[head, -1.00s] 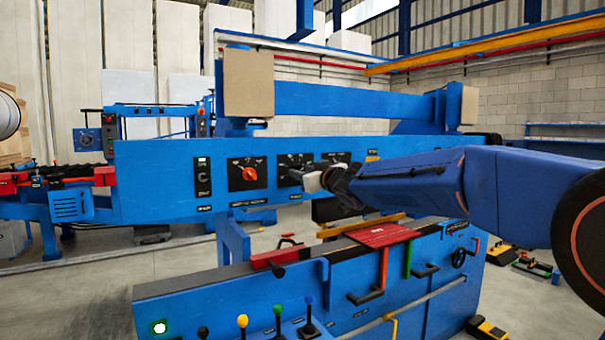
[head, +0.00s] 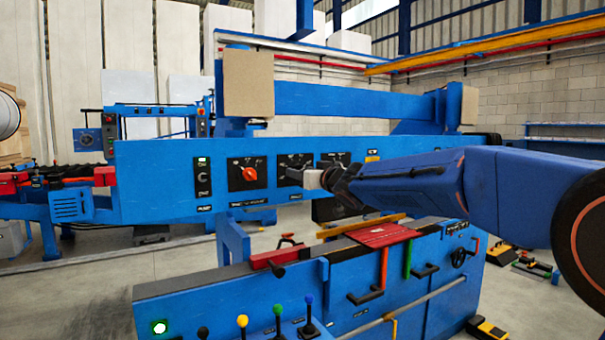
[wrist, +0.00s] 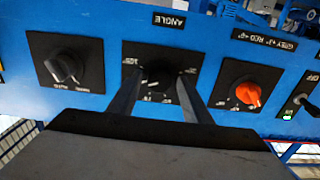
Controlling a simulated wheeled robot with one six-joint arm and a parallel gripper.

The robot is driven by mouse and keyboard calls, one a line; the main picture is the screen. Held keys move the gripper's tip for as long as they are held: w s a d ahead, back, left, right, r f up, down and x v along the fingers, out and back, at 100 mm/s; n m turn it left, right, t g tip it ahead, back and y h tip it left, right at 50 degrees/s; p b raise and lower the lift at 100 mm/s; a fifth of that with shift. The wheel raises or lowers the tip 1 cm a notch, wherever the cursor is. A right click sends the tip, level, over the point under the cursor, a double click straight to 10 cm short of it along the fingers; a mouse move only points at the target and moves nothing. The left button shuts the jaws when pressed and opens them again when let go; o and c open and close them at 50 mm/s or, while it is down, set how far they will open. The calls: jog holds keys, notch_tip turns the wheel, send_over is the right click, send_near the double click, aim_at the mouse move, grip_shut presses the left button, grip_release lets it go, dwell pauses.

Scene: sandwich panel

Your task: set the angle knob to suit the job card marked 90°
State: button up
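The angle knob (wrist: 157,74) is a dark knob on a black plate with white marks, under a label reading ANGLE in the wrist view. My gripper (wrist: 160,82) is open, with one finger on each side of the knob in that view. Whether the fingers touch it cannot be told. In the head view my gripper (head: 312,179) is in front of the lower part of the angle plate (head: 292,160) and hides its knob. The plate's small marks are too blurred to read. A job card marked 90° cannot be made out.
An orange knob (wrist: 248,93) is right of the angle knob in the wrist view, a black knob (wrist: 66,66) left of it. They share the blue panel (head: 150,180). A lower blue bench with coloured levers (head: 242,321) stands in front.

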dwell(0.3)
jog(key=v, duration=1.7)
jog(key=shift+s, duration=0.2)
jog(key=shift+d, duration=0.25)
jog(key=s+d+f+m+g+h, duration=0.1)
jog(key=s+d+f+m+h, duration=0.15)
jog(key=s+d+f, duration=0.35)
jog(key=s+d+f+m+h, duration=0.2)
jog(key=d+f+h, duration=0.15)
jog(key=d, duration=0.45)
jog(key=s+d+f+m+g+h, duration=0.1)
jog(key=s+d+f+m+h, duration=0.2)
jog(key=d, duration=0.5)
jog(key=s+d+f+g, duration=0.2)
jog(key=s+f+g, duration=0.2)
jog(key=s+f, duration=0.7)
jog(key=s+d+f+g+h, duration=0.1)
jog(key=s+f+g, duration=0.3)
jog(key=s+f, duration=0.7)
jog(key=s+d, duration=0.1)
jog(key=s, duration=0.4)
jog(key=shift+f+n, duration=0.35)
